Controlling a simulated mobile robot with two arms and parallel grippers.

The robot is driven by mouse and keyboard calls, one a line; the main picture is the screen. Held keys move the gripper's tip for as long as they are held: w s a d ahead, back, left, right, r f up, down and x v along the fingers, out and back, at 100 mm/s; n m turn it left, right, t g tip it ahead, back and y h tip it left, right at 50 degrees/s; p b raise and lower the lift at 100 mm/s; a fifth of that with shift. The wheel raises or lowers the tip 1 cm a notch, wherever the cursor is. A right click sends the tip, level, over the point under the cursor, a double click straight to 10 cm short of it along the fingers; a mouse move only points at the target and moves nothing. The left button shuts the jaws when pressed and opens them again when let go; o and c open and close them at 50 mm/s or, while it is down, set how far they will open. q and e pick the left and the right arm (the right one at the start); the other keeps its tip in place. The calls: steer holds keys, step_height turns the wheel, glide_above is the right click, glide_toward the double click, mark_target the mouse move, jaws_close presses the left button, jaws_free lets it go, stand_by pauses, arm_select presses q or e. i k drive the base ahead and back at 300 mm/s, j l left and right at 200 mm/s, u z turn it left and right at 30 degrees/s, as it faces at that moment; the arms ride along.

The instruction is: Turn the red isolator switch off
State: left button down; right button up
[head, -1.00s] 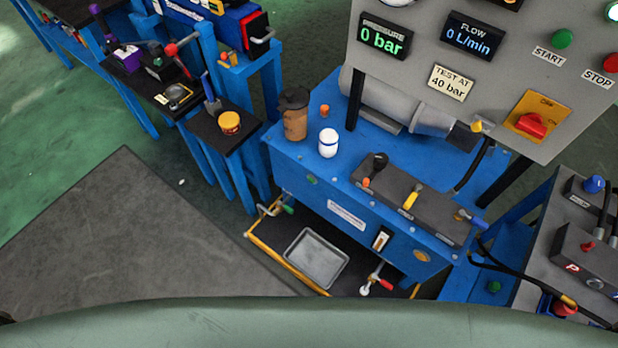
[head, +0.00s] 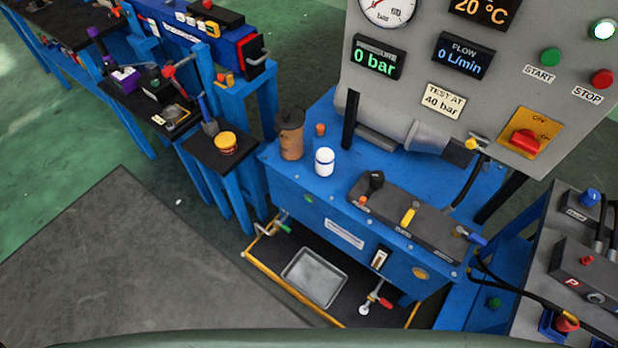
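The red isolator switch (head: 526,142) is a red knob on a yellow plate (head: 541,124) at the lower right of the grey control panel (head: 485,90). The plate carries an OFF mark at its top and another mark, apparently ON, at its right. The knob's handle lies slantwise, pointing towards the right-hand mark rather than straight up to OFF. Neither of my grippers shows in the head view.
Above the switch are a green START button (head: 550,56) and a red STOP button (head: 601,78). Below the panel, a blue bench (head: 290,180) bears a brown cup (head: 290,134), a white jar (head: 325,161) and a lever block (head: 425,216).

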mark_target(524, 139)
steer(key=l+z, duration=0.1)
steer(key=z, duration=0.3)
steer(key=l+z, duration=0.1)
steer(key=z, duration=0.3)
steer(key=i+l+z, duration=0.1)
steer(key=z, duration=0.3)
steer(key=l+z, duration=0.2)
steer(key=l, duration=0.45)
steer(key=i+l, duration=0.1)
steer(key=l, duration=0.45)
steer(key=i+u, duration=0.05)
steer(key=i, duration=0.05)
